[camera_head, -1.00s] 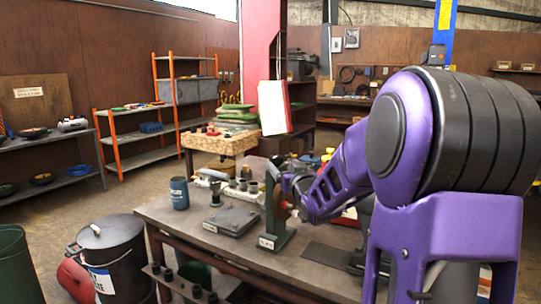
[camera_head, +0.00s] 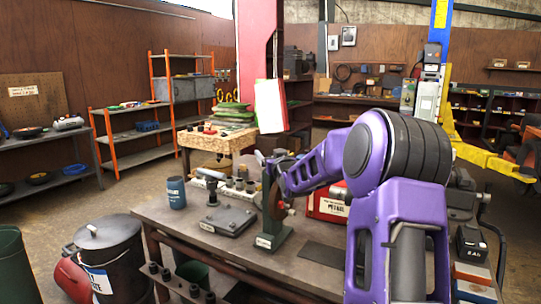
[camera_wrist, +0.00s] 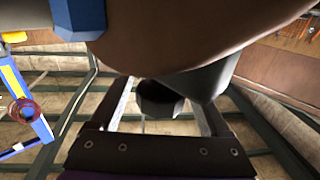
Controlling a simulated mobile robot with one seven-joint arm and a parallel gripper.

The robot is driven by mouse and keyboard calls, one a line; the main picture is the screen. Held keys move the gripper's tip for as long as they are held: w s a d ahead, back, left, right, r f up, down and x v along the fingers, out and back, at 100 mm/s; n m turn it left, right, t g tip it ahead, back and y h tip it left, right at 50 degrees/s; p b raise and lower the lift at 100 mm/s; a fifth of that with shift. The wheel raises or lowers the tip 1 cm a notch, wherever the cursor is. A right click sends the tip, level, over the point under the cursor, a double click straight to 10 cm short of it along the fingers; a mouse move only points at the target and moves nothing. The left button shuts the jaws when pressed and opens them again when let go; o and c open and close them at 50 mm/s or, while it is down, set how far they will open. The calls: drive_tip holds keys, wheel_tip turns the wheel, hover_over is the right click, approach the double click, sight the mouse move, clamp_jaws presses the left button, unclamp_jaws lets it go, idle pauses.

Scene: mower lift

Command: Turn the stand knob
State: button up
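A green stand (camera_head: 272,235) with a white label on its base stands upright on the workbench. A brown disc (camera_head: 283,204) is mounted on it, and a brown rounded part fills the top of the wrist view (camera_wrist: 200,35). My gripper (camera_head: 280,178) is at the upper part of the stand, small and partly hidden there. In the wrist view my gripper (camera_wrist: 162,118) has its two fingers apart. A dark faceted knob (camera_wrist: 159,97) under a grey tapered part (camera_wrist: 190,78) shows between them, with gaps on both sides. I cannot tell whether a finger touches it.
The workbench (camera_head: 160,212) carries a blue mug (camera_head: 176,193), a dark plate with a fixture (camera_head: 228,220) and a red box (camera_head: 327,205) behind my arm. A lidded bin (camera_head: 108,250) stands at the left. Floor is clear toward the shelves.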

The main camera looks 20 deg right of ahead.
clamp_jaws()
drive_tip(key=shift+f+h+b, duration=0.25)
drive_tip(key=shift+h+b, duration=0.25)
drive_tip(key=shift+b, duration=0.55)
